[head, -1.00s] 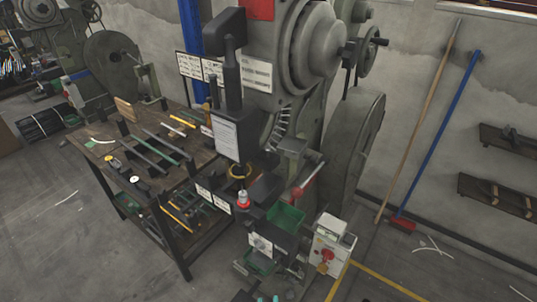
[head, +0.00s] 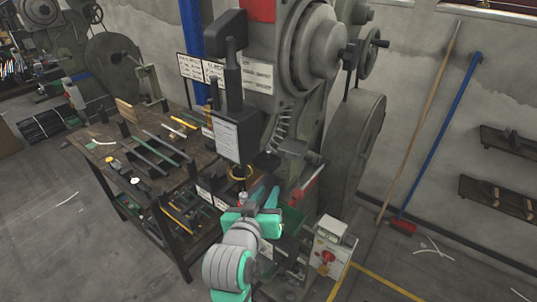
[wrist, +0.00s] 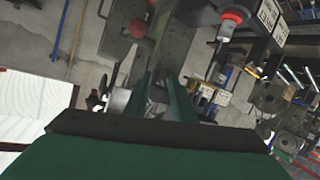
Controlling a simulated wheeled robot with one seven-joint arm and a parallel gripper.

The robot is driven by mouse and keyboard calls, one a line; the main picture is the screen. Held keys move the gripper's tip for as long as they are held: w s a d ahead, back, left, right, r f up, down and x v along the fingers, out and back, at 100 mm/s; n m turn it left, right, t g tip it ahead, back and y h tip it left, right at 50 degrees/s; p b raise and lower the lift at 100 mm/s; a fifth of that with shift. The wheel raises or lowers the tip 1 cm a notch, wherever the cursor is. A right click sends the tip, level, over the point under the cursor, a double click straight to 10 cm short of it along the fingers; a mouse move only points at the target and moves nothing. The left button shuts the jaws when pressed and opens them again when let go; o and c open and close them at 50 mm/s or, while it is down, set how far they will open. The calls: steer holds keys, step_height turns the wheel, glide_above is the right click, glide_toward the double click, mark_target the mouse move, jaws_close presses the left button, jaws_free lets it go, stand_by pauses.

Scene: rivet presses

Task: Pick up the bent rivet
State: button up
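I cannot make out the bent rivet in either view; it is too small or hidden. The rivet press (head: 275,110) stands in the middle of the head view. My gripper (head: 265,190) is in front of its lower working area, beside the green bin (head: 292,217), which my arm partly covers. In the wrist view the two dark green fingers of my gripper (wrist: 162,85) point away with a gap between them. They look open, and I see nothing clearly held.
A wooden workbench (head: 108,150) with several tools and bars stands left of the press. A white control box with a red button (head: 329,250) stands right of my arm. A red-headed broom (head: 402,224) leans on the wall. Floor at the right is mostly clear.

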mark_target(268, 150)
step_height(268, 150, up, 12)
steer(key=a+m+g, duration=0.1)
steer(key=a+m, duration=0.1)
steer(key=m, duration=0.1)
steer(key=x, duration=1)
steer(key=shift+w+a+f, duration=0.1)
steer(key=shift+w+f, duration=0.2)
steer(key=shift+w, duration=0.1)
jaws_close()
